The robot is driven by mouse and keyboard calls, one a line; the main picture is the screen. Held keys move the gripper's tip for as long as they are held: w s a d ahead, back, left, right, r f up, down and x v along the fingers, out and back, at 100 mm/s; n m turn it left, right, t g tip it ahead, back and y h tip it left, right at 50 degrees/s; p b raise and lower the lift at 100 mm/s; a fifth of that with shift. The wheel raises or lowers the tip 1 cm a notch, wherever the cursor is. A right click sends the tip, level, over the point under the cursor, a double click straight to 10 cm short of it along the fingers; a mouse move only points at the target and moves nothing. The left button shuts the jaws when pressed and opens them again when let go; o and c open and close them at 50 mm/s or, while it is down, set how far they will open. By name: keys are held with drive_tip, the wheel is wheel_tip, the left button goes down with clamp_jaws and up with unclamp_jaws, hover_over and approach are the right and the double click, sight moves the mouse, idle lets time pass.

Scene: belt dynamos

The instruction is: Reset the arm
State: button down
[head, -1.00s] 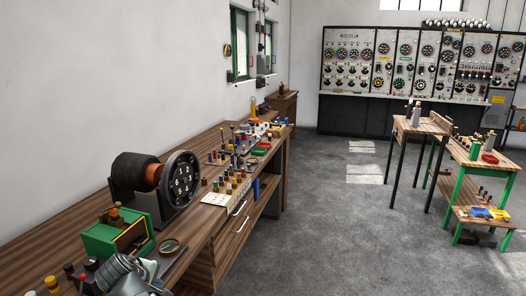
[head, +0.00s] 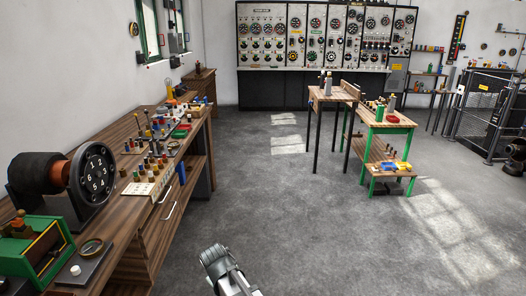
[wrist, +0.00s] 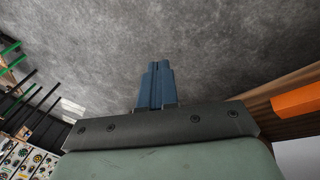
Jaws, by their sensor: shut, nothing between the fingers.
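My arm comes into the head view from the bottom edge, over the grey floor and to the right of the long wooden bench (head: 140,243). In the wrist view my gripper (wrist: 158,66) shows as two blue fingers pressed together, with nothing between them. The fingers stand against bare grey floor and touch nothing. In the head view the fingertips cannot be made out.
A belt dynamo with a numbered dial (head: 99,174), a green box (head: 35,250) and several small parts stand on the bench. A dark-legged table (head: 325,98) and a green-legged table (head: 392,119) stand ahead. The floor between is clear.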

drive_tip(key=s+d+f+m+g+y, duration=0.1)
drive_tip(key=s+d+f+m+g, duration=0.3)
drive_tip(key=d, duration=1.1)
drive_tip(key=s+d+f+m+t, duration=0.15)
drive_tip(key=d+f+m, duration=0.55)
drive_tip(key=d, duration=0.7)
drive_tip(key=s+f+g, duration=0.2)
drive_tip(key=s+f, duration=0.5)
drive_tip(key=s, duration=0.3)
drive_tip(key=s+f+n+g, duration=0.1)
drive_tip(key=s+f+g, duration=0.2)
drive_tip(key=s+f, duration=0.4)
drive_tip(key=s+f+g, duration=0.2)
drive_tip(key=s+f, duration=0.5)
drive_tip(key=s, duration=0.6)
drive_tip(key=shift+s+f+n+g, duration=0.25)
drive_tip(key=shift+n+g, duration=0.05)
drive_tip(key=shift+g, duration=0.05)
